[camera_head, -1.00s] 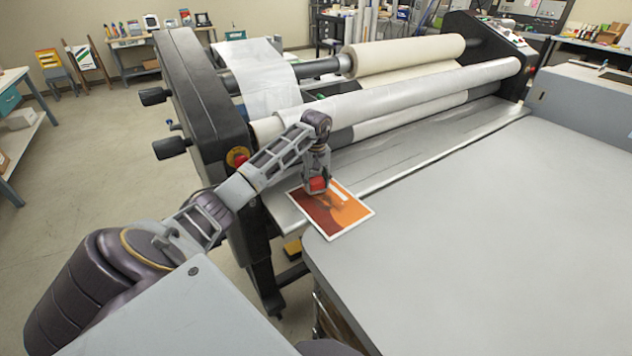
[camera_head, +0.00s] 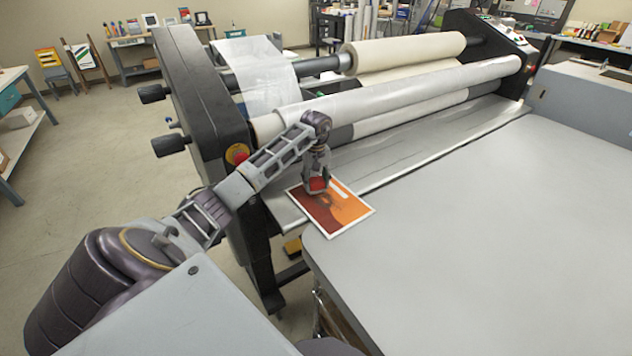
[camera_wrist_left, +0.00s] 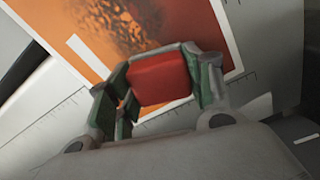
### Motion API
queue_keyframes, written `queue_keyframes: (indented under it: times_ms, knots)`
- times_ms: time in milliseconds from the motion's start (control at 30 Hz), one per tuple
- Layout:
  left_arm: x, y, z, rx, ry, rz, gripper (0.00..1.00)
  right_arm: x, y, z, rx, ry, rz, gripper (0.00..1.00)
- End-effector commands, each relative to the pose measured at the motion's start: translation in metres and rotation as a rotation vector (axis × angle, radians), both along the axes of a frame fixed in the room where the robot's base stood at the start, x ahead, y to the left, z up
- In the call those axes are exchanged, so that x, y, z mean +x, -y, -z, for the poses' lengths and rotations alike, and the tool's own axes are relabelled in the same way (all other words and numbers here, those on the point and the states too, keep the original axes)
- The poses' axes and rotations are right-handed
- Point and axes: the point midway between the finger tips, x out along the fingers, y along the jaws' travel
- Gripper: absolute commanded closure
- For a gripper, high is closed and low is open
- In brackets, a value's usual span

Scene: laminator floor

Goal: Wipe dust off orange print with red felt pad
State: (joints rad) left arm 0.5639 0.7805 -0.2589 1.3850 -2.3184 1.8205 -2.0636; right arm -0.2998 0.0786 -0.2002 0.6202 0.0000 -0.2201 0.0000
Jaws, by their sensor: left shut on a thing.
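The orange print (camera_head: 345,210) has a white border and lies flat at the laminator's feed table, its near corner by the grey table's edge. In the left wrist view the print (camera_wrist_left: 85,50) fills the upper left, with a dark, speckled dust patch (camera_wrist_left: 125,22) on it. My left gripper (camera_head: 317,186) is over the print's far left part. It is shut on the red felt pad (camera_wrist_left: 160,78), which sits between the green-lined fingers. I cannot tell whether the pad touches the print. My right gripper is not in view.
The laminator's rollers (camera_head: 400,88) rise behind the print, and its black side frame (camera_head: 205,105) stands left of my arm. A red stop button (camera_head: 237,155) is on that frame. The grey table (camera_head: 480,230) at the right is clear.

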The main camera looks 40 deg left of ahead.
Motion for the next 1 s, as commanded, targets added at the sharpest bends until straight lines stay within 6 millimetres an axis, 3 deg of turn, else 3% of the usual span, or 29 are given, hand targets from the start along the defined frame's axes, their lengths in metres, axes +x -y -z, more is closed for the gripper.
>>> queue_keyframes:
  times_ms: [767, 1000]
  knots:
    - [-0.0003, 0.0005, 0.0079, -0.001, -0.001, 0.0, 0.68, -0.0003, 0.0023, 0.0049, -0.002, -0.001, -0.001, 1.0]
    - [-0.0025, 0.0094, 0.0075, 0.001, -0.001, 0.001, 0.68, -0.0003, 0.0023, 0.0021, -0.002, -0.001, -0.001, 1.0]
